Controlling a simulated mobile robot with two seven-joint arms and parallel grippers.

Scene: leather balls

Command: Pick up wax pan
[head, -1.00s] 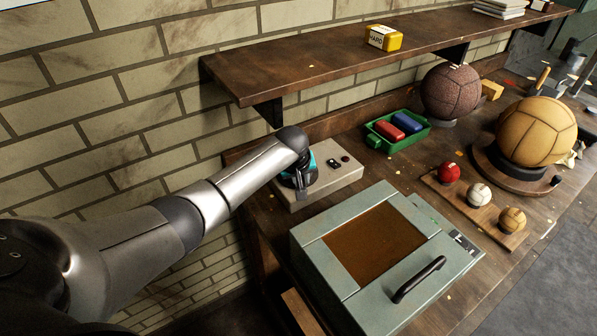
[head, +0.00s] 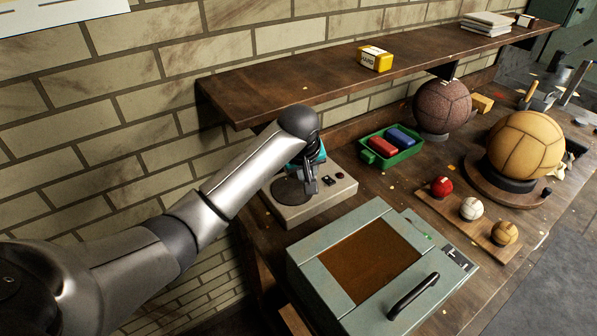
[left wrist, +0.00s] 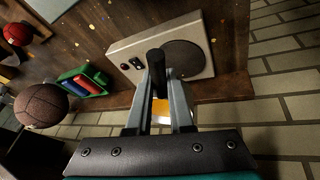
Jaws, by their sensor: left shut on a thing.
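My left gripper (head: 311,184) is above the grey hot plate (head: 338,196) at the bench's wall side, pointing down. In the left wrist view its fingers (left wrist: 158,90) are shut on a dark rounded handle (left wrist: 157,62), which I take to be the wax pan's. The pan's body is not clearly visible; the gripper and arm hide that area. The hot plate also shows in the left wrist view (left wrist: 125,47), with its dark round disc uncovered beside the handle. A small yellow and white patch shows between the fingers; I cannot tell what it is. My right gripper is not in view.
A grey-green box with a brown window (head: 320,248) stands in front of the hot plate. A green tray (head: 366,157) with red and blue blocks lies to its right. A wooden shelf (head: 270,94) overhangs behind. Leather balls (head: 525,145) stand further right.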

